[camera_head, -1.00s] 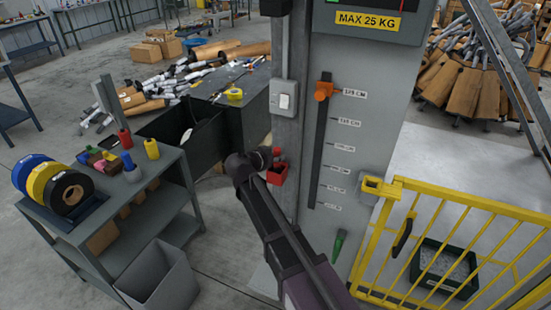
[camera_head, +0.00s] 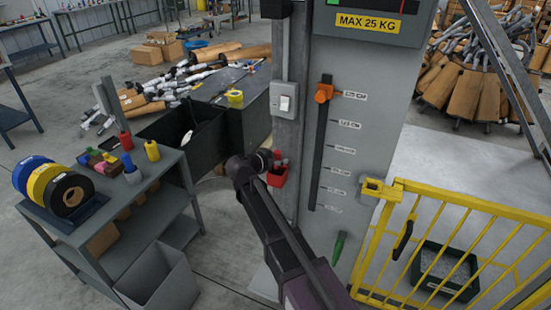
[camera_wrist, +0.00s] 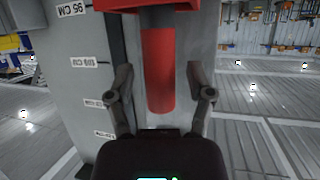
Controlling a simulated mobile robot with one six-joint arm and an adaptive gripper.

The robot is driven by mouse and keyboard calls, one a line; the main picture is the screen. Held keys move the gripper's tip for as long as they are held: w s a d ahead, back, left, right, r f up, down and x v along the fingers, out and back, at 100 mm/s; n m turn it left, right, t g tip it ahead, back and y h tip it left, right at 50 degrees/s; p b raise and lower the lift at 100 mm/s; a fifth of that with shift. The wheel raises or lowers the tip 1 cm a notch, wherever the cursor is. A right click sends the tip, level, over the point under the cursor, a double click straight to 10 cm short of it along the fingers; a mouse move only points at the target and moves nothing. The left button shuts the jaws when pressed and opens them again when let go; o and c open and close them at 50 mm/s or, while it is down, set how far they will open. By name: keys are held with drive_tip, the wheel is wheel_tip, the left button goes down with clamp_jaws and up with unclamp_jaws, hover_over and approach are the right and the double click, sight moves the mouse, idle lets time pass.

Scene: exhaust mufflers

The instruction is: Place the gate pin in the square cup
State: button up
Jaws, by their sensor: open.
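A red pin (camera_head: 277,157) stands in a red box-shaped cup (camera_head: 277,178) fixed to the grey column. In the wrist view, which is upside down, the red pin handle (camera_wrist: 158,70) points away from the red cup (camera_wrist: 145,4), with a short grey length between them. My gripper (camera_wrist: 160,92) is open, with one finger on each side of the handle and visible gaps to it. A yellow bracket with a square socket (camera_head: 372,189) sits at the gate's upper left corner.
The yellow gate (camera_head: 460,250) stands at the right. A green handle (camera_head: 338,247) hangs low on the column, and an orange slider (camera_head: 323,93) sits higher. A grey shelf cart (camera_head: 150,200) with spools and a bin stands at the left.

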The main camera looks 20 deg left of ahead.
drive_tip(key=p+v, duration=0.4)
drive_tip(key=v, duration=0.8)
drive_tip(key=shift+p, duration=0.3)
idle(0.5)
drive_tip(key=w+d+f+n+g+h, duration=0.15)
drive_tip(key=d+f+g, duration=0.25)
drive_tip(key=d, duration=0.9)
drive_tip(key=w+d+f+g, duration=0.2)
drive_tip(key=d+f+g, duration=0.1)
drive_tip(key=d, duration=0.9)
drive_tip(key=s+d+f+n+g+y, duration=0.1)
drive_tip(key=s+d, duration=0.4)
drive_tip(key=d, duration=0.5)
drive_tip(key=s+d+f+n+g+y, duration=0.1)
drive_tip(key=s+d+f+g+y, duration=0.2)
drive_tip(key=d, duration=0.8)
drive_tip(key=shift+s+d+f+g+y, duration=0.2)
drive_tip(key=shift+s+g+y, duration=0.7)
drive_tip(key=shift+s+y, duration=0.05)
drive_tip(key=shift+n, duration=0.25)
